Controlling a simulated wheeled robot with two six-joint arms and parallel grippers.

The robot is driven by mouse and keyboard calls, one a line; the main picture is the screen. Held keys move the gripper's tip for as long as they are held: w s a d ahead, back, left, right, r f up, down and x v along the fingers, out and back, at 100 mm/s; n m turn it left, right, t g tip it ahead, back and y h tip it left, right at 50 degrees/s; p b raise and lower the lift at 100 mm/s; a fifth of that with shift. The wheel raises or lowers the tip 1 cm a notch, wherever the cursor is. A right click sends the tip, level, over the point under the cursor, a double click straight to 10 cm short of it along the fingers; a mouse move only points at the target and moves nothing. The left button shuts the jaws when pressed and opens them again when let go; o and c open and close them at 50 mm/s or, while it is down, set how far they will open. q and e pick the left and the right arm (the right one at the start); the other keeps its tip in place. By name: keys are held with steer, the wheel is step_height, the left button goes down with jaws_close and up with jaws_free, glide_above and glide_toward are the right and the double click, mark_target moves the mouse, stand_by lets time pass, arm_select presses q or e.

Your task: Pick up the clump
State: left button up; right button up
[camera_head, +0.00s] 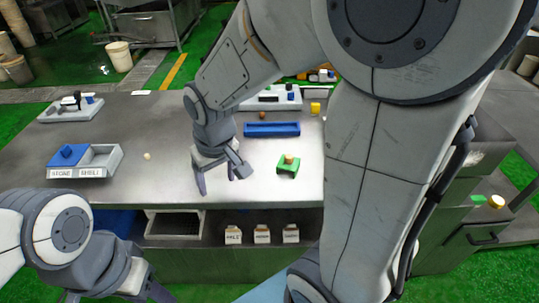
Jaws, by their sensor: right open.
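I cannot tell for sure which object is the clump. A small pale lump (147,156) lies on the steel table, right of a two-part bin. A small brown lump (290,158) sits on a green stand (287,170) near the table's front edge. My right gripper (217,183) points down over the table between the two, its fingers apart and nothing seen between them. My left gripper (115,296) is low at the bottom left, in front of the table and partly cut off by the frame edge; its jaw state is unclear.
A blue tray (272,129) lies behind my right gripper. Several labelled cartons (262,234) stand on the shelf below. The steel table (130,120) is bare at centre left.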

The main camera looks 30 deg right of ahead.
steer(key=w+d+f+m+h+b, duration=0.1)
steer(key=w+d+f+m, duration=0.15)
steer(key=d, duration=0.35)
steer(key=w+d+f+m+b, duration=0.1)
steer(key=w+d+f+m, duration=0.1)
steer(key=w+d, duration=0.3)
steer(key=m+t+h+b, duration=0.1)
steer(key=m+h+b, duration=0.1)
steer(key=m, duration=0.1)
glide_toward(289, 157)
steer(key=x, duration=0.4)
steer(key=shift+s+d, duration=0.15)
steer(key=shift+s, duration=0.05)
steer(key=x, duration=0.5)
steer(key=shift+w+f+p, duration=0.3)
steer(key=shift+p, duration=0.1)
arm_select(q)
step_height(289, 157, down, 4)
steer(key=shift+f, duration=0.2)
arm_select(e)
jaws_close()
